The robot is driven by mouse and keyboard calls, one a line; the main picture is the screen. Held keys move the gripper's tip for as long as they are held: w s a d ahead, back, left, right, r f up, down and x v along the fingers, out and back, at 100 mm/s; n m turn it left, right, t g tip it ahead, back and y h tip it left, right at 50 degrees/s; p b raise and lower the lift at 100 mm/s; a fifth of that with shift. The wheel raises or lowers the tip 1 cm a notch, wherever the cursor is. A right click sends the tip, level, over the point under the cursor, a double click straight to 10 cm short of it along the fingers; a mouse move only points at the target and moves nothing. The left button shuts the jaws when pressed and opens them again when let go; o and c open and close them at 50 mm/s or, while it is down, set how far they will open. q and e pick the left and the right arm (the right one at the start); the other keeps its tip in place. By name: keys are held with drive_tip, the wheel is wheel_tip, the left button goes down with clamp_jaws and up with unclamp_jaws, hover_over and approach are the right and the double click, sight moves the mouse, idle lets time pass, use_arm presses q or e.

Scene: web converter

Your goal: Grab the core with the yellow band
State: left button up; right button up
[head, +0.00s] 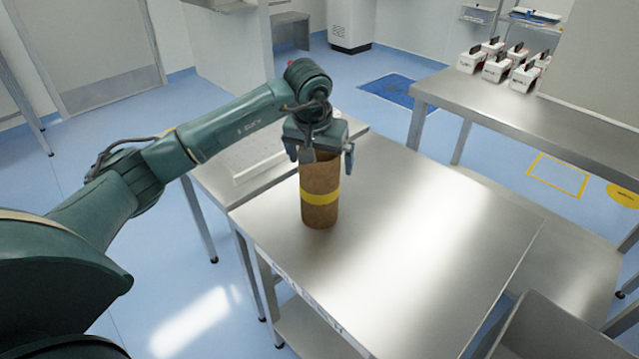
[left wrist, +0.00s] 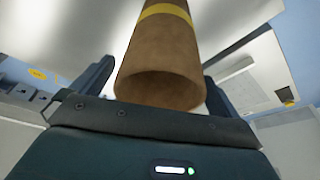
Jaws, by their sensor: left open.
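The core (head: 320,211) is a brown cardboard tube with a yellow band around its lower half. It stands upright on the steel table (head: 400,230), near the table's left corner. My left gripper (head: 322,160) is open right above the core, pointing down, with a finger on either side of its top end. In the left wrist view, the core (left wrist: 163,60) shows its open end close to the palm, between the two spread fingers of my left gripper (left wrist: 158,88). Whether a finger touches the tube cannot be told. My right gripper is not in view.
The rest of the steel table is bare. A lower table with a pale flat panel (head: 258,165) adjoins at the back left. A second bench (head: 530,115) at the right holds several white boxes (head: 497,68). A grey bin edge (head: 545,335) shows at the bottom right.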

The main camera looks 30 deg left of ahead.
use_arm(q)
drive_tip(key=shift+f, duration=0.15)
drive_tip(key=shift+c, duration=0.6)
drive_tip(key=shift+w, duration=0.1)
drive_tip(key=c, duration=1.2)
drive_tip(key=shift+c, duration=0.2)
